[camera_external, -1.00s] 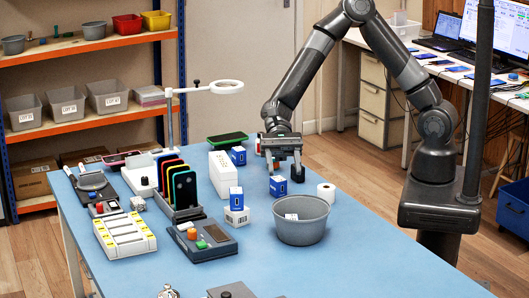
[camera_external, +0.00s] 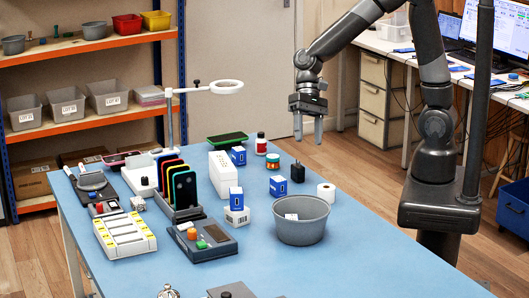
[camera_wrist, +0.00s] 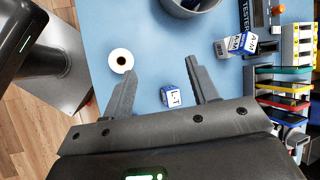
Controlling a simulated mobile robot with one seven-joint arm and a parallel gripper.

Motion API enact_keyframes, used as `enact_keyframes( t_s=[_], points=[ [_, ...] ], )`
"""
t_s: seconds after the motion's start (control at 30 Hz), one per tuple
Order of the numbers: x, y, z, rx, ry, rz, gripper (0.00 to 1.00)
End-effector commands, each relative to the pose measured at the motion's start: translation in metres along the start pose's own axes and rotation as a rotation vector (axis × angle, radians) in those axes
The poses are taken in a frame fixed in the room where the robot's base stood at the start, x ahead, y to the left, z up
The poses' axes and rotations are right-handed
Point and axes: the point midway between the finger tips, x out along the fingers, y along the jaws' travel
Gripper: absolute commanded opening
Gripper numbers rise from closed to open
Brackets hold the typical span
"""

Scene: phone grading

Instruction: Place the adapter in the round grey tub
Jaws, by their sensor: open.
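The black adapter (camera_external: 297,172), with pale prongs on top, stands on the blue table behind a blue-and-white box (camera_external: 278,186). I cannot make it out in the wrist view. The tub's edge also shows at the top of the wrist view (camera_wrist: 187,10). My gripper (camera_external: 309,138) is open and empty, raised well above the table, above and slightly right of the adapter. Its spread fingers (camera_wrist: 160,68) show in the wrist view.
A white roll (camera_external: 326,192) stands right of the adapter. Blue boxes, a phone rack (camera_external: 180,200) and a tester (camera_external: 206,243) lie to the left. The front right of the table is clear.

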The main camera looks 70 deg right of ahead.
Motion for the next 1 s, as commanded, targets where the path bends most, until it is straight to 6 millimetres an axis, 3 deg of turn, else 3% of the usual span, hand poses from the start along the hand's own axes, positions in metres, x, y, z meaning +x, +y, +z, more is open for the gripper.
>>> enact_keyframes(
  t_s=[0.2, 0.6, 0.8, 1.0],
  points=[
    [-0.06, 0.045, 0.003, -0.222, 0.241, 0.072, 0.54],
    [-0.16, 0.136, 0.024, -0.555, 0.614, 0.233, 0.54],
    [-0.191, 0.176, 0.036, -0.668, 0.743, 0.306, 0.54],
    [-0.202, 0.194, 0.041, -0.715, 0.796, 0.341, 0.54]
  ],
)
